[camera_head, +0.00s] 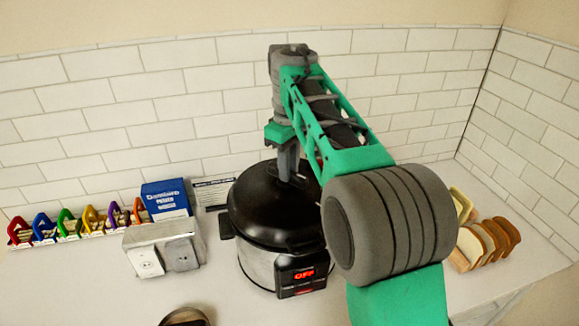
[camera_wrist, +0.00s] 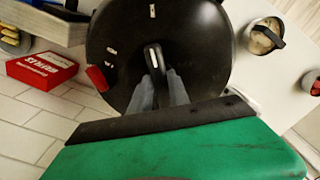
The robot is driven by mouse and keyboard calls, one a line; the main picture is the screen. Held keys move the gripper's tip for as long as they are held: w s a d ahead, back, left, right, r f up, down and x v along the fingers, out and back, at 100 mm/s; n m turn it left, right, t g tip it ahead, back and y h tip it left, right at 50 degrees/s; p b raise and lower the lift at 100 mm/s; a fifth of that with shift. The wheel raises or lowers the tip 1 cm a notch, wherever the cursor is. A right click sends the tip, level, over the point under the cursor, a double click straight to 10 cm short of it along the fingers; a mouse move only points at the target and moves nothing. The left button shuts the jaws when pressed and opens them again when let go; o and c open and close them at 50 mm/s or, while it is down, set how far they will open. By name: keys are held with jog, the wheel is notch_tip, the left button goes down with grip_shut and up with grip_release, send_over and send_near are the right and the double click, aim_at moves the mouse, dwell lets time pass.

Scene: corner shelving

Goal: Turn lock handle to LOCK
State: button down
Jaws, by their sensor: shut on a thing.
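A pressure cooker (camera_head: 258,266) with a black domed lid (camera_head: 268,213) stands on the counter, its display lit red. The lid also fills the upper middle of the wrist view (camera_wrist: 195,45). My gripper (camera_head: 288,172) reaches down onto the lid's top from above. In the wrist view my gripper (camera_wrist: 157,78) is shut on the lock handle (camera_wrist: 153,53), a dark bar with a pale outline at the lid's centre. Small white marks lie on the lid; I cannot read them. A red tab (camera_wrist: 97,78) sits at the lid's edge. My fingers hide part of the handle.
A blue box (camera_head: 166,199), a grey outlet box (camera_head: 160,250) and a row of coloured holders (camera_head: 70,225) stand to the left. Bread slices (camera_head: 485,243) sit to the right. A red box (camera_wrist: 42,68) shows in the wrist view. A tiled wall closes the back.

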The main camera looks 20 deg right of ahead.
jog(key=shift+m, duration=0.9)
jog(key=c, duration=1.2)
grip_release()
jog(key=shift+c, duration=0.2)
jog(key=shift+r, duration=0.1)
notch_tip(320, 180, up, 8)
jog(key=shift+a+f+p, duration=0.1)
jog(key=shift+f+p, duration=0.05)
jog(key=shift+p, duration=0.4)
